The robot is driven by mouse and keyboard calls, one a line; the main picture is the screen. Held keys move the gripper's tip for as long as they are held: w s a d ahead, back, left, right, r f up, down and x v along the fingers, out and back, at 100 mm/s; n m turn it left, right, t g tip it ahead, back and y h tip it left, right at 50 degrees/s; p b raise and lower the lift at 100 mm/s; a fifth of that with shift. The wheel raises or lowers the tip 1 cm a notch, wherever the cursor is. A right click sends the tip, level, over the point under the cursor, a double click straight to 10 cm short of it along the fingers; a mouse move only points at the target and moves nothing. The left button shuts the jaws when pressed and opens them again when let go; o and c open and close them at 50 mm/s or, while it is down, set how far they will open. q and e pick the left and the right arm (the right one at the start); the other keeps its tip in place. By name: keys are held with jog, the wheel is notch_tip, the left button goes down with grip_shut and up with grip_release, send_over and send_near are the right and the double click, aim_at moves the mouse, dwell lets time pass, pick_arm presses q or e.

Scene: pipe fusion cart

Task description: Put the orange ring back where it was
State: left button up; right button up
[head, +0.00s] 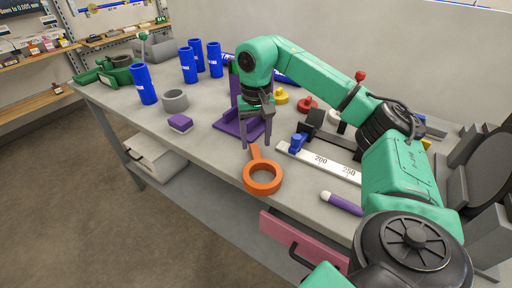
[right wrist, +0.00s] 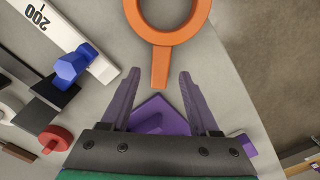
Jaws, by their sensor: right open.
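The orange ring (head: 262,191) lies flat on the grey table near its front edge, its straight handle pointing toward the back. My right gripper (head: 256,146) is open and empty, fingers pointing down at the handle's end. In the right wrist view, the ring's handle (right wrist: 161,68) reaches just between the two fingertips (right wrist: 159,72), with a gap on each side. A purple stand (head: 226,127) with a flat base and an upright is behind the gripper, partly hidden by it; its base also shows in the wrist view (right wrist: 153,106). My left gripper is not in view.
A white ruler bar (head: 318,163) with a blue clamp knob (head: 298,142) lies right of the ring. A purple-and-white marker (head: 342,203) lies near the front edge. A purple block (head: 180,122), a grey collar (head: 175,100) and several blue tubes (head: 147,85) stand left. Bare table surrounds the ring.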

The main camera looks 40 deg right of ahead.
notch_tip(320, 180, up, 9)
jog(key=p, duration=0.3)
jog(key=shift+f, duration=0.2)
jog(key=shift+f, duration=0.1)
